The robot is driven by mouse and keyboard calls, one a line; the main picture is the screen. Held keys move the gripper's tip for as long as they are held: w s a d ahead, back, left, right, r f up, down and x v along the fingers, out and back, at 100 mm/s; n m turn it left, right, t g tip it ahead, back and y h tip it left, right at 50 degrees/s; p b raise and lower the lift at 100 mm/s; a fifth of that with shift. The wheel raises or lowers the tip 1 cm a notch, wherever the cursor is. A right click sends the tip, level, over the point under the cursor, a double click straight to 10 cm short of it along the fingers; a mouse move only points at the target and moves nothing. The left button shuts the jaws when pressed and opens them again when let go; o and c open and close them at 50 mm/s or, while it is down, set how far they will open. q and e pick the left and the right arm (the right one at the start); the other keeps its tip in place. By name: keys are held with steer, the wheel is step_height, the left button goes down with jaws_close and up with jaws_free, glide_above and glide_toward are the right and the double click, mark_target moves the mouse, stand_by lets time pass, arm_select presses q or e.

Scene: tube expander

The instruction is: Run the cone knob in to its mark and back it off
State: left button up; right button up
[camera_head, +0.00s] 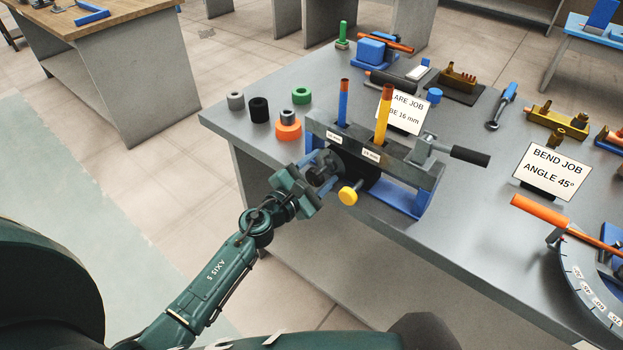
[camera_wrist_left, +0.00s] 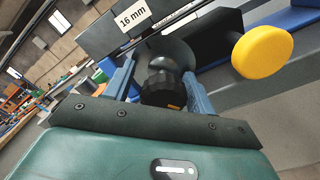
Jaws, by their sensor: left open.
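The expander (camera_head: 410,183) stands on the grey bench, with a grey clamp block on a blue base. A black ribbed knob, which looks like the cone knob (camera_wrist_left: 162,88), is at its front, with a small orange mark on its face. My left gripper (camera_head: 322,172) is open in front of the expander. In the left wrist view its fingers (camera_wrist_left: 160,90) stand on either side of the black knob; contact cannot be told. A yellow knob (camera_wrist_left: 262,52) sits to the right, also in the head view (camera_head: 348,194). My right gripper is not in view.
A blue-and-orange tube (camera_head: 343,104) and a yellow-and-orange tube (camera_head: 383,115) stand upright in the block. A lever with a black grip (camera_head: 470,156) sticks out right. Several collars, including an orange one (camera_head: 288,132), stand left. A white flare-job card (camera_head: 405,110) is behind.

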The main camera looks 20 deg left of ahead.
mark_target(312, 180)
arm_select(q)
steer(key=shift+s+d+f, duration=0.15)
steer(key=shift+d+f, duration=0.05)
steer(key=shift+f, duration=0.2)
steer(key=shift+s+a+f, duration=0.15)
steer(key=shift+s+a, duration=0.05)
steer(key=shift+s, duration=0.35)
steer(key=v, duration=0.5)
steer(key=shift+a+r+b, duration=0.15)
steer(key=shift+r+b, duration=0.05)
steer(key=shift+b, duration=0.2)
steer(key=shift+s+a+r, duration=0.1)
steer(key=shift+s+r, duration=0.05)
steer(key=shift+s, duration=0.1)
